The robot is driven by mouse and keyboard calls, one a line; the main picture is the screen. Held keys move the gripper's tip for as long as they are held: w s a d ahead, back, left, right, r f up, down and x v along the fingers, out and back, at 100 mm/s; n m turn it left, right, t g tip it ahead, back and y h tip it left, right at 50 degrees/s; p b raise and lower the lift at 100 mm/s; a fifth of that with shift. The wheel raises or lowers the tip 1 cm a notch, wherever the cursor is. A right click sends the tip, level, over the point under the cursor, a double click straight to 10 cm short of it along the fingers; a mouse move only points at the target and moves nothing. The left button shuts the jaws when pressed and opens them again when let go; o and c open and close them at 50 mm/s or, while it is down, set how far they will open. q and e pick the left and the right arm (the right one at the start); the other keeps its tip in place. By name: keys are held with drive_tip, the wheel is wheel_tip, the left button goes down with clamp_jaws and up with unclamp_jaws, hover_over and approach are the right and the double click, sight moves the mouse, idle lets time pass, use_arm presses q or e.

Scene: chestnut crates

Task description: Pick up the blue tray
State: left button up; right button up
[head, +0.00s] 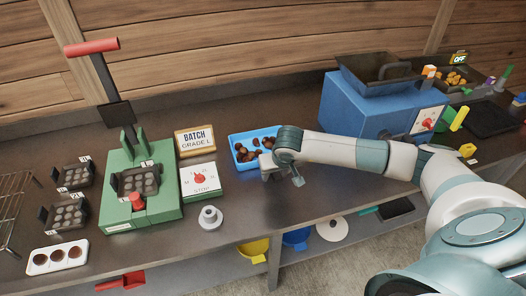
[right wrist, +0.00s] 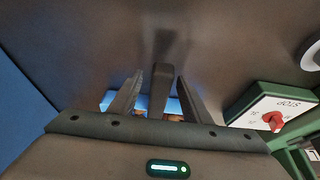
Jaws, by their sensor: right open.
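The blue tray (head: 236,162) lies on the dark workbench and holds several brown chestnuts (head: 247,155). My right gripper (head: 281,173) is open at the tray's right front side in the head view, and hides part of its right end. In the right wrist view the fingers (right wrist: 158,88) are apart, and parts of the blue tray (right wrist: 107,100) and chestnuts show behind and between them. I cannot tell whether a finger touches the tray. My left gripper is not in view.
A green press (head: 150,205) with a red-handled lever and a white dial box (head: 199,178) stand left of the tray. A "BATCH" sign (head: 195,140) is behind the dial box. A big blue machine (head: 345,105) stands to the right. A grey-white round piece (head: 210,218) sits near the front edge.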

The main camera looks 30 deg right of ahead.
clamp_jaws()
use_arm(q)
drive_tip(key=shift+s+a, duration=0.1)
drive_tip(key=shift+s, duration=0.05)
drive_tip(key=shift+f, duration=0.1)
use_arm(e)
drive_tip(key=shift+w+r, duration=0.1)
drive_tip(key=shift+r, duration=0.1)
